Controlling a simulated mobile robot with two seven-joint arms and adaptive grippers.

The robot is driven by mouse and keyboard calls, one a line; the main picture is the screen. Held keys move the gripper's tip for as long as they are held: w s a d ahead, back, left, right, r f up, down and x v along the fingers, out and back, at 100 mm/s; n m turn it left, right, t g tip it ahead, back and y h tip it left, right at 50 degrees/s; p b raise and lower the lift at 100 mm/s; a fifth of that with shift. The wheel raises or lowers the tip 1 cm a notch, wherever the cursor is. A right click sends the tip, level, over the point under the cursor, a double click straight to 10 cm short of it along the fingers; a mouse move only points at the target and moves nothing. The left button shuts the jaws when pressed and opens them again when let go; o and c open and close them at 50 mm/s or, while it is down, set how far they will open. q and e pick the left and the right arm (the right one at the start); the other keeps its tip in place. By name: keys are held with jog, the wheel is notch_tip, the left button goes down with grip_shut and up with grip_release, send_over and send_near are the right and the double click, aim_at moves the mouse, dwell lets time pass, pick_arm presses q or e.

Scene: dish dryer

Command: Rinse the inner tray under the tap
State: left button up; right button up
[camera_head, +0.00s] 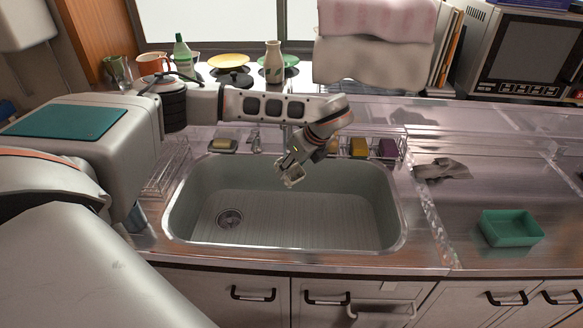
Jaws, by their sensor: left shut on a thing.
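My left gripper (291,172) reaches in from the left over the back part of the sink (300,215). It points down and is shut on a small pale thing (294,179), mostly hidden by the fingers. I cannot tell whether this is the inner tray. A green open box (510,228) stands on the counter right of the sink, apart from the gripper. Tap metal (255,140) shows at the sink's back edge, left of the gripper, and my arm hides part of that area. My right gripper is not in view.
A soap dish (223,146) and several sponges, one yellow (358,147) and one purple (388,149), line the sink's back edge. A grey cloth (442,170) lies on the counter to the right. A wire rack (168,165) stands left of the sink. The sink floor looks clear.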

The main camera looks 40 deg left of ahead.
pick_arm(q)
jog(key=shift+w, duration=0.15)
jog(key=shift+w+d, duration=0.15)
jog(key=shift+w, duration=0.3)
jog(key=shift+s, duration=0.1)
jog(key=shift+s+p, duration=0.35)
jog(key=shift+s, duration=0.15)
jog(key=shift+s+d, duration=0.25)
jog(key=shift+d, duration=0.95)
jog(key=shift+s+d+p, duration=0.2)
jog(key=shift+s+d, duration=0.05)
jog(key=shift+d, duration=1.05)
jog(key=shift+s+d+p, duration=0.2)
jog(key=shift+d, duration=1.1)
